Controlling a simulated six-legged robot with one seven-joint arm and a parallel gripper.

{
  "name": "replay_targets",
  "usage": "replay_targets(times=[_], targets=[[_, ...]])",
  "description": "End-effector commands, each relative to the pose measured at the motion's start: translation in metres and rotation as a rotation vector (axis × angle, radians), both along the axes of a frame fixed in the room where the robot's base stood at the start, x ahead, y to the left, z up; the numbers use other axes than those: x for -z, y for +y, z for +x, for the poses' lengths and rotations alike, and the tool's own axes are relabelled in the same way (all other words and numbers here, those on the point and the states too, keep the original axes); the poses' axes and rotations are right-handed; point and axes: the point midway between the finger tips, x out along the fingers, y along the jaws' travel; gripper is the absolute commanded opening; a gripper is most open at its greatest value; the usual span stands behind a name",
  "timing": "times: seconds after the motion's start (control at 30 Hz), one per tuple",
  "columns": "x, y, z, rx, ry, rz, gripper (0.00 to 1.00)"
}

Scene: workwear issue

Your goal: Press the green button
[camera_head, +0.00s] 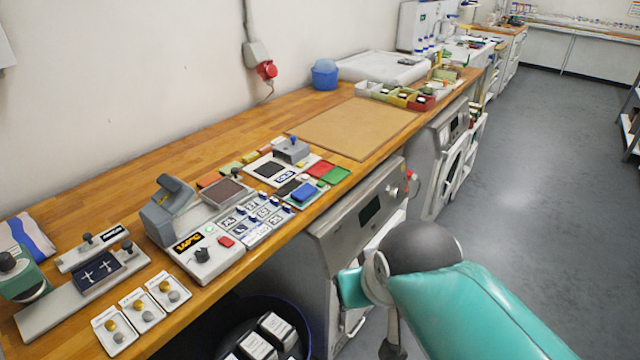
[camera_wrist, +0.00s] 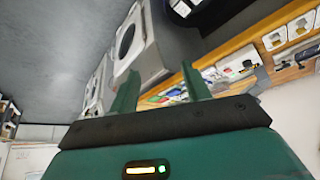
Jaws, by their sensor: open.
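A grey heat press (camera_head: 170,215) stands on the wooden bench, with its control box (camera_head: 205,270) at the front. The box shows an orange-lit temperature display, a black knob (camera_head: 201,255) and a red button (camera_head: 226,242). A small green button (camera_head: 210,231) appears on the box behind the red one. My gripper (camera_wrist: 160,90) shows in the wrist view, its two green fingers apart with nothing between them. It is off the bench, apart from the control box. My teal arm (camera_head: 470,305) is in front of the bench in the head view; the gripper is not clearly visible there.
White machines (camera_head: 355,215) stand under the bench. Stamps, colour pads and trays crowd the bench right of the press; small plates with knobs (camera_head: 143,307) lie front left. A brown board (camera_head: 355,127) lies farther back. The grey floor (camera_head: 530,180) at right is clear.

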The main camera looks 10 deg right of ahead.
Motion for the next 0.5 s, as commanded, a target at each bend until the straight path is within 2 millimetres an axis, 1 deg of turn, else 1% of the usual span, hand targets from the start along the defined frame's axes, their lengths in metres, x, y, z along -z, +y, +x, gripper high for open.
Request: replay_targets(times=[0.03,0.17,0.2,0.23,0.5], targets=[[0.0000,0.0000,0.0000,0.000,0.000,0.000,0.37],[0.0000,0.0000,0.0000,0.000,0.000,0.000,0.12],[0.0000,0.0000,0.0000,0.000,0.000,0.000,0.04],[0.0000,0.0000,0.0000,0.000,0.000,0.000,0.00],[0.0000,0.0000,0.0000,0.000,0.000,0.000,0.00]])
